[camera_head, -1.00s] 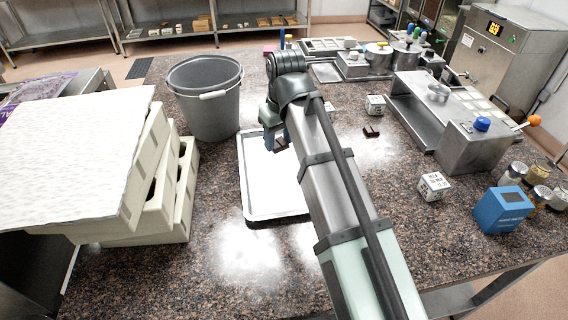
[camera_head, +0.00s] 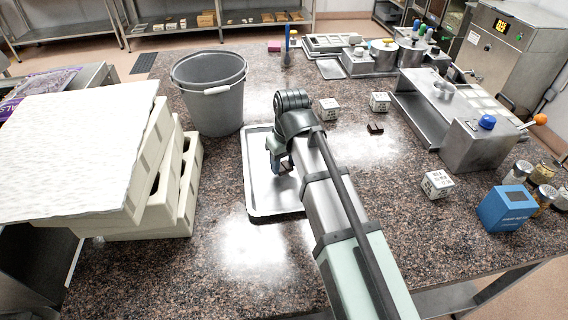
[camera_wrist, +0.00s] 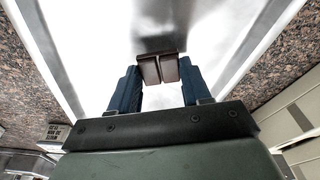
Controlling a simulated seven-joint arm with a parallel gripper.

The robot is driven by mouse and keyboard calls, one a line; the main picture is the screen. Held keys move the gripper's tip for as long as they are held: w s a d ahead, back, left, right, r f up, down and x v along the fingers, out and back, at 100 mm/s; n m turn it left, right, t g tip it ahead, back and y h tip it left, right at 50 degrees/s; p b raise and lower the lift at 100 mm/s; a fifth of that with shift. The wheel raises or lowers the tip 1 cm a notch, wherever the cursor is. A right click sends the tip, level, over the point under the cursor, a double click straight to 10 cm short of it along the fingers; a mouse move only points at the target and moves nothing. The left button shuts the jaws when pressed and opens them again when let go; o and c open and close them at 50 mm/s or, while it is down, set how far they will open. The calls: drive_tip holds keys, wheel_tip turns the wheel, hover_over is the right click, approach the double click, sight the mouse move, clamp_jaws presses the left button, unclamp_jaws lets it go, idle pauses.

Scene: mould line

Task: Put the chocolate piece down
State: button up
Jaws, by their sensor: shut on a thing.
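My gripper (camera_head: 282,166) is over the silver tray (camera_head: 252,198), which lies flat on the speckled counter. In the wrist view my gripper (camera_wrist: 161,82) has its two blue fingers shut on the chocolate piece (camera_wrist: 150,70), a dark brown block with a groove along its middle. The chocolate piece (camera_head: 286,167) also shows as a small dark patch at the fingertips in the head view. Bright tray surface surrounds it. I cannot tell whether it touches the tray. My arm hides the tray's right part.
A grey bucket (camera_head: 215,105) stands behind the tray. Stacked cream crates (camera_head: 187,180) stand to the left. Another dark chocolate piece (camera_head: 375,128) lies right of my arm, near white printed cubes (camera_head: 329,109). A blue box (camera_head: 506,208) stands at the right. The counter front is clear.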

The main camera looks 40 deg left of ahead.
sight(287, 177)
drive_tip(key=shift+f, duration=0.45)
drive_tip(key=shift+f, duration=0.2)
drive_tip(key=o, duration=1)
drive_tip(key=shift+r, duration=0.15)
drive_tip(key=r, duration=0.4)
drive_tip(key=d+r, duration=0.1)
drive_tip(key=r, duration=0.7)
drive_tip(key=shift+s+d, duration=0.35)
drive_tip(key=shift+o, duration=0.2)
